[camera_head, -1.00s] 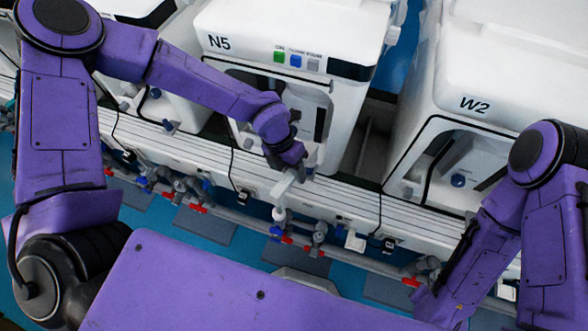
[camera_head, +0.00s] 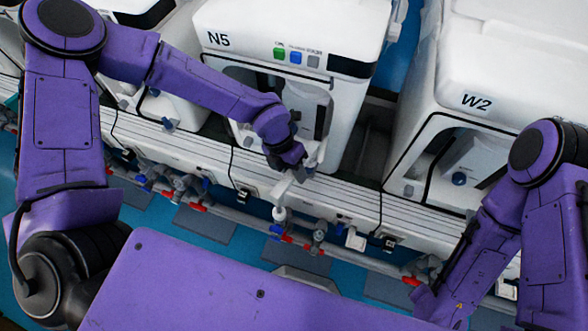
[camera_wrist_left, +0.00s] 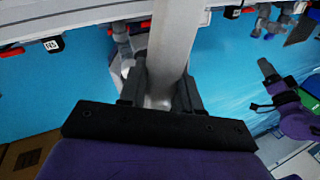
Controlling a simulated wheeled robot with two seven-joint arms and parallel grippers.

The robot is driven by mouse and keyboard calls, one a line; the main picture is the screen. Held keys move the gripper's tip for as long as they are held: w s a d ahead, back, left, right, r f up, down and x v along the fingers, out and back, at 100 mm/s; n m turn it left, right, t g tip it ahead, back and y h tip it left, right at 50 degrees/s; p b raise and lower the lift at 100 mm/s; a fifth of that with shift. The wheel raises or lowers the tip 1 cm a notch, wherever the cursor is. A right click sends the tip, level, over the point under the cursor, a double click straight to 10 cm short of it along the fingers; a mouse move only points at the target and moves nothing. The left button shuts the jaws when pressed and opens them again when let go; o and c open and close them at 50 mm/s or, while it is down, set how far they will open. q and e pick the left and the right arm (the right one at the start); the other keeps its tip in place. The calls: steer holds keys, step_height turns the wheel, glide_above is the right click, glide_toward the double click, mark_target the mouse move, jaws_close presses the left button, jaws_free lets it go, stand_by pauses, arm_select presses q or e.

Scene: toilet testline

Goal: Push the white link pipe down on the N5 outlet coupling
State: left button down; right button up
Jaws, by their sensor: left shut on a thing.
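My left gripper (camera_head: 292,172) is at the front of the N5 unit (camera_head: 290,35), shut on the white link pipe (camera_head: 282,189). In the left wrist view the pale pipe (camera_wrist_left: 177,40) passes between the two dark fingers (camera_wrist_left: 160,92). In the head view the pipe's lower end meets a white fitting (camera_head: 279,213) above a blue-handled valve, which I take as the N5 outlet coupling; whether it is seated cannot be told. My right arm (camera_head: 480,240) is at the lower right. A purple part with dark ends (camera_wrist_left: 290,110) in the left wrist view may be my right gripper.
A grey pipe line with red and blue valve handles (camera_head: 320,235) runs below the white ledge (camera_head: 335,200). The W2 unit (camera_head: 510,70) stands to the right, past a gap. Black cables hang down the ledge front. Blue floor lies below.

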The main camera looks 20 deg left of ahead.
arm_select(q)
steer(key=shift+f+b, duration=0.65)
steer(key=shift+f, duration=0.4)
steer(key=c, duration=0.7)
jaws_free()
steer(key=shift+r, duration=0.1)
steer(key=v, duration=1)
steer(key=shift+a+r, duration=0.15)
steer(key=shift+r, duration=0.05)
steer(key=shift+f, duration=0.1)
